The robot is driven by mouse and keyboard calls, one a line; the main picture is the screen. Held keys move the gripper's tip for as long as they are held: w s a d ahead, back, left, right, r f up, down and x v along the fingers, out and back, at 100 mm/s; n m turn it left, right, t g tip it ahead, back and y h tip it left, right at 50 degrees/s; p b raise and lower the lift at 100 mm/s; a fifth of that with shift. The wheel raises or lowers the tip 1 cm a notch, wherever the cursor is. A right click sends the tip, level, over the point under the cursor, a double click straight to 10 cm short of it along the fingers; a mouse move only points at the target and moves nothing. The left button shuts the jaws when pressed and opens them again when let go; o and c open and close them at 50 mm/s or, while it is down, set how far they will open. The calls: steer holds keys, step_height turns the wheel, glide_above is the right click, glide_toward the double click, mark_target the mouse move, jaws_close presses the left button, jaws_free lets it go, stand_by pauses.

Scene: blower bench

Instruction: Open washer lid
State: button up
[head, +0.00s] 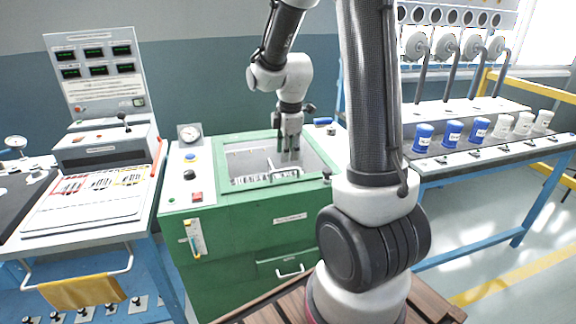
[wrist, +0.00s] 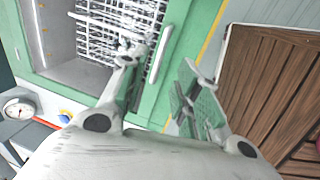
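The green washer (head: 240,225) stands in the middle of the head view. Its lid, a green frame (head: 235,141) around a window, lies level on top and appears shut; a wire rack (wrist: 110,28) shows through the window in the wrist view. A pale bar handle (wrist: 161,54) lies along the lid's near edge. My gripper (head: 289,152) points down over the right part of the lid. In the wrist view my gripper (wrist: 160,75) is open and empty, its fingers on either side of the handle. Whether they touch it I cannot tell.
A control bench with a display panel (head: 95,70) stands at the left. A gauge (head: 190,133) and buttons sit beside the lid. A blue-framed bench (head: 480,155) with several blue and white containers is at the right. Brown wooden slats (wrist: 265,80) lie in front of the washer.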

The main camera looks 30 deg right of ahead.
mark_target(286, 170)
steer(key=f, duration=0.4)
steer(key=w+f, duration=0.1)
steer(key=f, duration=0.1)
steer(key=shift+d, duration=0.15)
steer(key=shift+r, duration=0.1)
jaws_close()
